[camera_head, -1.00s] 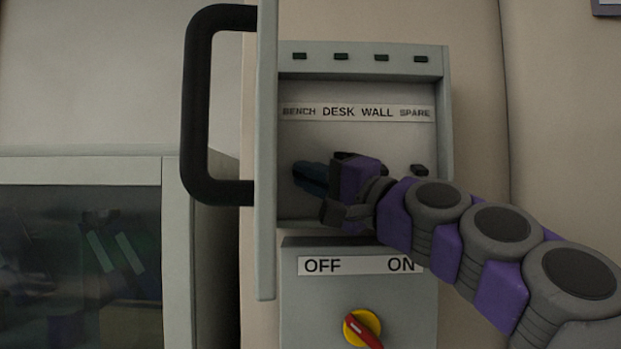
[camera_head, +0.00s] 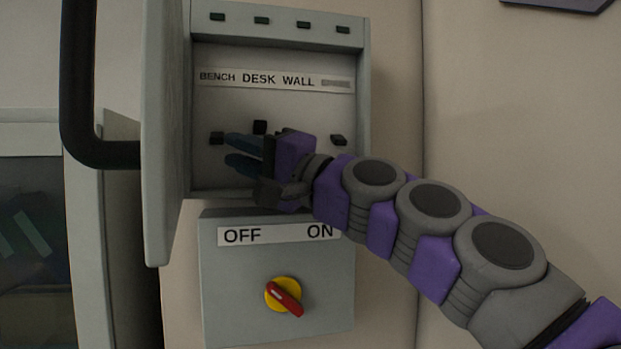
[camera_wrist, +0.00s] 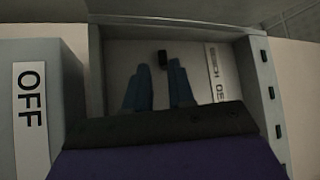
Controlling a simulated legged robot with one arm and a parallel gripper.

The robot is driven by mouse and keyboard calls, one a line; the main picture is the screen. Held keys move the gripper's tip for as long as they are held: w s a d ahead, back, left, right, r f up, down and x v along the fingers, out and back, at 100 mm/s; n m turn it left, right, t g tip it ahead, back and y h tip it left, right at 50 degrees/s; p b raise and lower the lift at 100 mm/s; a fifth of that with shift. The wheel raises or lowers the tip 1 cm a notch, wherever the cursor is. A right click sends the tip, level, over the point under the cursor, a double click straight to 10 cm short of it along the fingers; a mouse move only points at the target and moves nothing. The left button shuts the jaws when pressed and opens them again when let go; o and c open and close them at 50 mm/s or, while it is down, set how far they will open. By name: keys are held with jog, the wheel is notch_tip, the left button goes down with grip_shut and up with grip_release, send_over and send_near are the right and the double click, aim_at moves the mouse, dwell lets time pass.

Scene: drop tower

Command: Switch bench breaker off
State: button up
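The bench breaker (camera_head: 217,138) is a small black toggle at the left of the panel, below the word BENCH. It also shows in the wrist view (camera_wrist: 163,58), just beyond and between the fingertips. My gripper (camera_head: 227,148) is open, its two blue fingers apart and pointing left at this toggle; nothing shows between them in the head view. The fingers also show in the wrist view (camera_wrist: 159,68). Whether a fingertip touches the toggle, I cannot tell. The desk breaker (camera_head: 260,127) sits slightly higher than the bench one. The wall breaker is hidden behind my gripper.
The spare breaker (camera_head: 338,140) is at the right. The open cabinet door (camera_head: 165,130) with its black handle (camera_head: 78,90) stands left of the panel. Below is a box (camera_head: 225,275) with OFF/ON labels and a red-yellow rotary knob (camera_head: 284,296).

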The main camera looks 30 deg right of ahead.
jog(key=v, duration=1.4)
jog(key=shift+s+d, duration=0.2)
jog(key=shift+d, duration=0.05)
jog(key=shift+f, duration=0.1)
jog(key=w+a+f+n+g+h, duration=0.15)
jog(key=a+f+n+g, duration=0.5)
jog(key=a+f, duration=1.1)
notch_tip(320, 180, down, 11)
jog(key=s+a+g+h+b, duration=0.1)
jog(key=s+a+g+h, duration=0.1)
jog(key=g+h, duration=0.15)
jog(key=s+d+f+n+g+h, duration=0.1)
jog(key=s+f+g+h, duration=0.2)
jog(key=f, duration=0.5)
jog(key=s+d+f+g, duration=0.15)
jog(key=s+f, duration=0.25)
jog(key=f, duration=0.4)
jog(key=s+d+f+g+h, duration=0.3)
jog(key=s+d+f+g, duration=0.2)
jog(key=s+f, duration=0.4)
jog(key=shift+s+d+f+h+b, duration=0.3)
jog(key=shift+s+d+b, duration=0.15)
jog(key=shift+s+d, duration=0.3)
